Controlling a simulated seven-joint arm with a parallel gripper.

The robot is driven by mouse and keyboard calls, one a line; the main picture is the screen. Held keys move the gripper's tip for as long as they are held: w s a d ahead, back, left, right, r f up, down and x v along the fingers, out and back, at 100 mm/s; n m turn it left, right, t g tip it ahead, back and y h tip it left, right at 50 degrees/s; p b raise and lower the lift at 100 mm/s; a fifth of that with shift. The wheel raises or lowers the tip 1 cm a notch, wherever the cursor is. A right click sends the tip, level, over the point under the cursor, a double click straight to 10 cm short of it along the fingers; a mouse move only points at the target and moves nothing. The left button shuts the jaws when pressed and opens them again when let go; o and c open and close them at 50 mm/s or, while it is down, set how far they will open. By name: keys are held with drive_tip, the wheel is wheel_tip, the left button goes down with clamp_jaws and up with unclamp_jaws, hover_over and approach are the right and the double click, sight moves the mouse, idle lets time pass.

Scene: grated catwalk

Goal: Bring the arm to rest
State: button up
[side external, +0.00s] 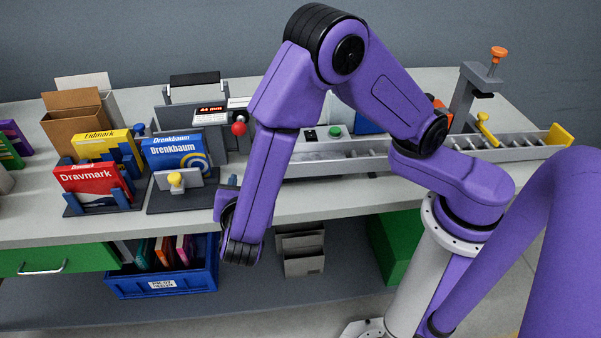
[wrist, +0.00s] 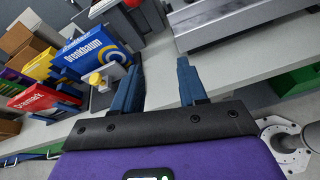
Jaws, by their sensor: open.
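My purple arm (side external: 280,180) reaches over the workbench from the right and bends down at its front edge. My gripper (wrist: 159,85) shows two blue fingers in the wrist view, apart and with nothing between them. In the side view one finger (side external: 228,192) shows beside the arm's lower end, just right of a dark stand with a yellow knob (side external: 176,182). The rest of the gripper is hidden behind the arm there. The gripper appears apart from the objects on the bench.
Upright boxes stand at left: red Dravmark (side external: 90,184), yellow Eidmark (side external: 100,145), blue Drenkbaum (side external: 175,153). A red-knobbed lever (side external: 239,129) stands behind my arm. A long grey rail (side external: 330,160) crosses the bench. A blue crate (side external: 165,284) of books sits below the bench.

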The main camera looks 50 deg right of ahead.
drive_tip(key=s+d+r+m+g+y, duration=0.3)
drive_tip(key=s+d, duration=0.4)
drive_tip(key=s, duration=0.3)
drive_tip(key=s+d+r+m+g+y, duration=0.4)
drive_tip(key=s+d+m+g+y, duration=0.2)
drive_tip(key=s, duration=0.4)
drive_tip(key=d+m+y, duration=0.1)
drive_tip(key=m, duration=0.1)
drive_tip(key=shift+d+r+m, duration=0.15)
drive_tip(key=shift+d+m, duration=0.15)
drive_tip(key=shift+d, duration=0.1)
